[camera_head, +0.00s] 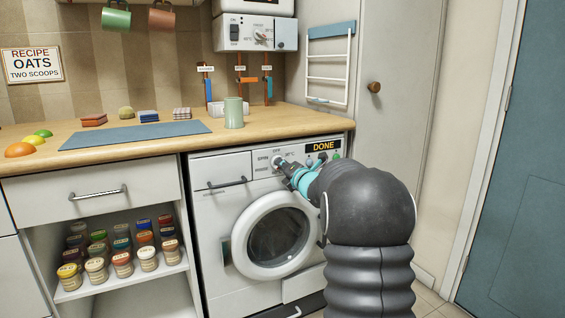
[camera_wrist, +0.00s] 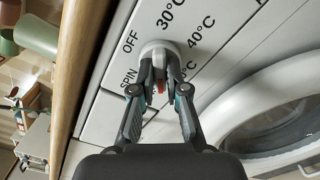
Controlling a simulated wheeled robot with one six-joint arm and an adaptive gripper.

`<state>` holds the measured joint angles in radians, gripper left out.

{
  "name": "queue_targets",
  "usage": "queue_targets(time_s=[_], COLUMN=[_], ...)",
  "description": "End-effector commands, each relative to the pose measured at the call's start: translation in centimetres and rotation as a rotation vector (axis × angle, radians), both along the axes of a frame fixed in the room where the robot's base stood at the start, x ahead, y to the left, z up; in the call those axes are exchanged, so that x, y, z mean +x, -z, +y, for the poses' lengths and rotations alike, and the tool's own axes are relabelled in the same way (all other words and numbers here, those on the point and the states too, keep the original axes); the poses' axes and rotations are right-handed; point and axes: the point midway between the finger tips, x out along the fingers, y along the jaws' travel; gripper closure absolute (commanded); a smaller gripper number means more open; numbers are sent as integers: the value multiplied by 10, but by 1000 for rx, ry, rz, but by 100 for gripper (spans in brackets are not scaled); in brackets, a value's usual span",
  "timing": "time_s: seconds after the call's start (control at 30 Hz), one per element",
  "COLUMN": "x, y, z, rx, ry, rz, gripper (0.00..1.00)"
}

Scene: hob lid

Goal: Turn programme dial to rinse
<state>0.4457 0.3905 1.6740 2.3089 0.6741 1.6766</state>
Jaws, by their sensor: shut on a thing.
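The programme dial is a pale round knob on the washing machine's (camera_head: 222,215) front panel. In the wrist view, the dial (camera_wrist: 153,47) shows beyond my gripper (camera_wrist: 159,66), whose fingers are shut on it. The labels OFF, SPIN, 30°C and 40°C stand around it. A small red mark shows between the fingers; I cannot tell which label the dial points to.
The round door (camera_head: 240,239) is below the panel, and the wooden worktop edge (camera_head: 270,138) is just above. A green mug (camera_head: 233,113) stands on the worktop. A drawer handle (camera_head: 227,183) juts out left of the dial.

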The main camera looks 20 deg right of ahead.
Motion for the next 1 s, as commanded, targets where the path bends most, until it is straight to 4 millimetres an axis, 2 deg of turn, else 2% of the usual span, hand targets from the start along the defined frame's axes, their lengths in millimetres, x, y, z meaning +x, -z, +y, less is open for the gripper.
queue_targets(time_s=[0.3, 0.7, 0.73, 0.8, 0.83, 1.0], x=[0, 0, 0, 0, 0, 0], y=[-2, -1, -1, -1, -1, -1], z=[0, 0, 0, 0, 0, 0], rx=[75, 81, 81, 81, 80, 80], ry=[1, 1, 1, 1, 1, 0], rz=[1, 0, 0, 0, 1, 1], gripper=[100, 100, 84, 67, 61, 61])
